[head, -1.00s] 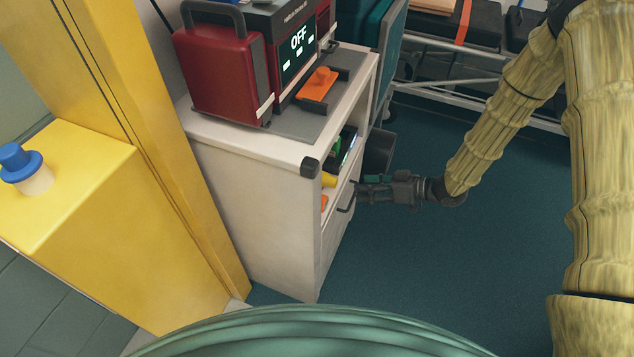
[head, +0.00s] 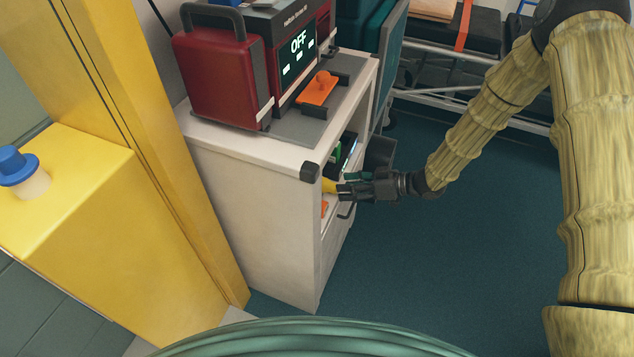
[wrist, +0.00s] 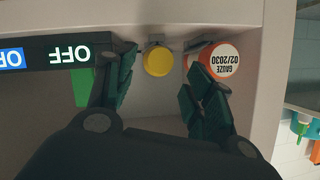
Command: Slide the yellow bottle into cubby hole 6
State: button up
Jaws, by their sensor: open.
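A yellow round-ended thing, likely the yellow bottle (wrist: 158,61), shows end-on between my fingers in the wrist view, inside a pale compartment. In the head view the yellow bottle (head: 329,186) peeks from the open front of the white cabinet, just ahead of my fingertips. My gripper (head: 346,189) is open at that opening. In the wrist view my gripper (wrist: 160,82) has one finger on each side of the yellow end, and no grasp shows. No cubby numbers are readable, so I cannot tell which is hole 6.
An orange-and-white roll labelled GAUZE (wrist: 222,62) is close beside the right finger. A dark device reading OFF (wrist: 62,52) and a green item (wrist: 84,88) are at left. The white cabinet (head: 250,220) bears a red device (head: 222,75). Floor at right is clear.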

aim_at(328, 186)
jog(key=x, duration=0.4)
jog(key=shift+a+f, duration=0.1)
jog(key=shift+a, duration=0.1)
jog(key=c, duration=0.9)
jog(key=shift+c, duration=0.2)
